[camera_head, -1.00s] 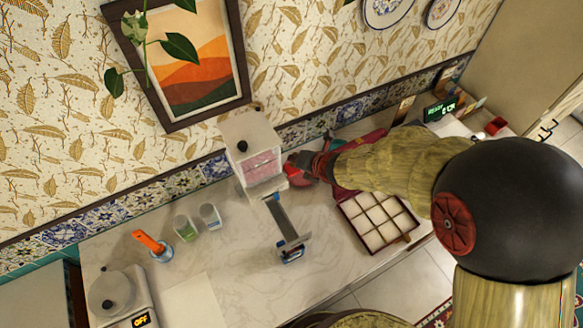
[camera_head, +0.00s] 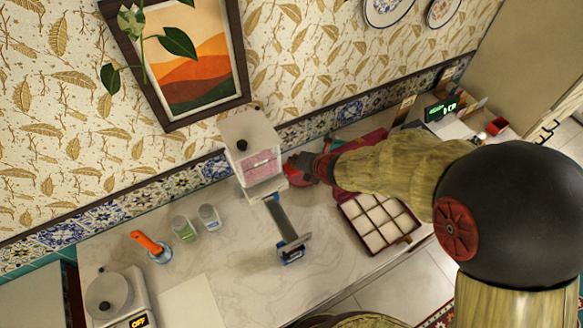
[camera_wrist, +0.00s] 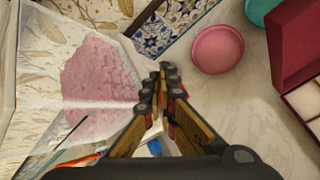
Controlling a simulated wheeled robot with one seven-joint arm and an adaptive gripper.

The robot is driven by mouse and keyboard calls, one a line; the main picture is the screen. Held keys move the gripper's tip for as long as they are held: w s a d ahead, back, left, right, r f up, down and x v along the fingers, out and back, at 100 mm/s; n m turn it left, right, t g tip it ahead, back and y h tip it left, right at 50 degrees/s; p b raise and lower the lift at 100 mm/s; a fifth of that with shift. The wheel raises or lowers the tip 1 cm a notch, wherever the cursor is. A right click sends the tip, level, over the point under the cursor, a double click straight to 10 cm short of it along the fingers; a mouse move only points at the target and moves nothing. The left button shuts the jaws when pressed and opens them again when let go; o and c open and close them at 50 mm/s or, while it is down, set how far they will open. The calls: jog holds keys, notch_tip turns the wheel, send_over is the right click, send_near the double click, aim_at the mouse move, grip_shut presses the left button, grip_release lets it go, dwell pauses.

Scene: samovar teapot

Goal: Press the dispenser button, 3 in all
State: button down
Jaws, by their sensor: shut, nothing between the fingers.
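The dispenser is a clear-sided box (camera_head: 252,148) with a pale lid, a dark round knob and pink contents, standing on the counter against the wall. In the wrist view its clear side with the pink contents (camera_wrist: 95,75) fills the left. My gripper (camera_wrist: 168,78) is shut and empty, its fingers together just right of the dispenser's side. In the head view my gripper (camera_head: 298,170) is at the dispenser's lower right. I cannot make out the button, or whether the fingertips touch the dispenser.
A grey ramp-like stand (camera_head: 285,228) is in front of the dispenser. A compartment box (camera_head: 377,222) lies to the right. A round pink dish (camera_wrist: 217,49) is close to my fingers. A small lit display (camera_head: 441,109) is farther right.

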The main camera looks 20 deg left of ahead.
jog(key=shift+f+b, duration=1.2)
jog(key=shift+b, duration=0.05)
dwell(1.1)
jog(key=shift+r, duration=0.1)
jog(key=shift+r+p, duration=1.3)
jog(key=shift+r, duration=0.4)
notch_tip(320, 180, up, 5)
jog(key=p, duration=0.4)
dwell(0.4)
